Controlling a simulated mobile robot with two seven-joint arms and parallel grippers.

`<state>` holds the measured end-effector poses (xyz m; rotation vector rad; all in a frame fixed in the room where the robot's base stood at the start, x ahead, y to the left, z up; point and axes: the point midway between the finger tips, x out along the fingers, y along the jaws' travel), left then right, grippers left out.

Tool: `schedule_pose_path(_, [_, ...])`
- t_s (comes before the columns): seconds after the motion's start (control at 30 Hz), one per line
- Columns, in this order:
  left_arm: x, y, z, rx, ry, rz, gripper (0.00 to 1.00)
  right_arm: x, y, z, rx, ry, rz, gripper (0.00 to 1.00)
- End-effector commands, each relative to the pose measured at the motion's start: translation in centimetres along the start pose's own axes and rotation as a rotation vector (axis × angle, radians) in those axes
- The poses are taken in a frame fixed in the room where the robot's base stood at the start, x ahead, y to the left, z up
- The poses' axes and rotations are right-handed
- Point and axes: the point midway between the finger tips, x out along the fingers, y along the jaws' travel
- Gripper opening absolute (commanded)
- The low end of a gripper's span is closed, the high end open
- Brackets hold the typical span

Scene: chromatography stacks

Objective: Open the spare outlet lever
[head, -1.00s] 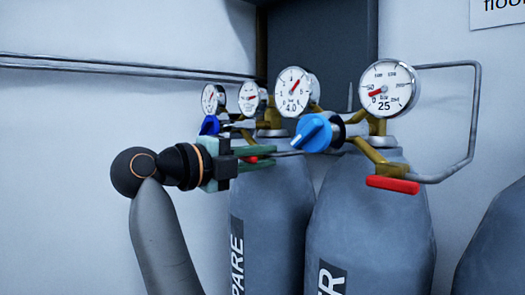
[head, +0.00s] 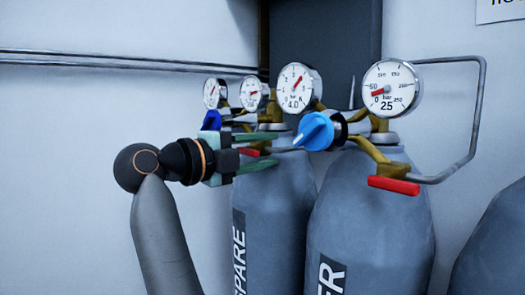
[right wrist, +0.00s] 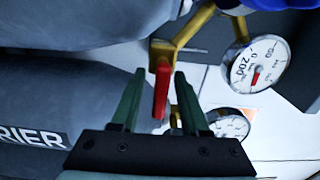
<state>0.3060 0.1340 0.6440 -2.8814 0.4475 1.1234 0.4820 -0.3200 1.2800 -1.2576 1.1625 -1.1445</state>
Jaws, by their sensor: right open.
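The spare outlet lever (head: 250,152) is a small red handle on brass fittings above the grey cylinder marked SPARE (head: 285,200). My right gripper (head: 266,152) is open at it, one green finger above and one below in the head view. In the right wrist view, the red lever (right wrist: 161,90) lies between the two open fingers (right wrist: 160,82), with a gap to each side, its tip pointing toward the palm. It appears ungripped. Part of the lever is hidden by the gripper in the head view. My left gripper is not in view.
A second cylinder (head: 365,215) stands close at right with its own red lever (head: 393,185), blue knob (head: 315,132) and gauges. A bent grey pipe (head: 477,110) rises beside it. Spare gauges (head: 215,93) and a dark blue knob (head: 211,120) sit just above my gripper.

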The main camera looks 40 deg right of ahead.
Motion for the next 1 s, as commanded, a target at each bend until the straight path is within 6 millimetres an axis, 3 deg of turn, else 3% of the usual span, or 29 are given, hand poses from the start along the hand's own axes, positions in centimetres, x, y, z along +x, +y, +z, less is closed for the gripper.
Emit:
schedule_pose_path(0.17, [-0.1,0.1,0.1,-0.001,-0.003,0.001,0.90,-1.2,0.0,0.1,0.000,-0.003,0.001,0.45])
schedule_pose_path(0.5, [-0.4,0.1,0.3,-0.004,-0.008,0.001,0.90,-8.2,-0.2,0.0,0.001,-0.001,-0.004,0.45])
schedule_pose_path(0.7, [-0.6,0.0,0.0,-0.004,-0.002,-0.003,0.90,-11.4,-0.2,0.0,0.001,0.000,-0.003,0.45])
schedule_pose_path(1.0, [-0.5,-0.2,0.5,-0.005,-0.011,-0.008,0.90,-12.5,0.0,0.0,0.000,0.001,0.000,0.45])
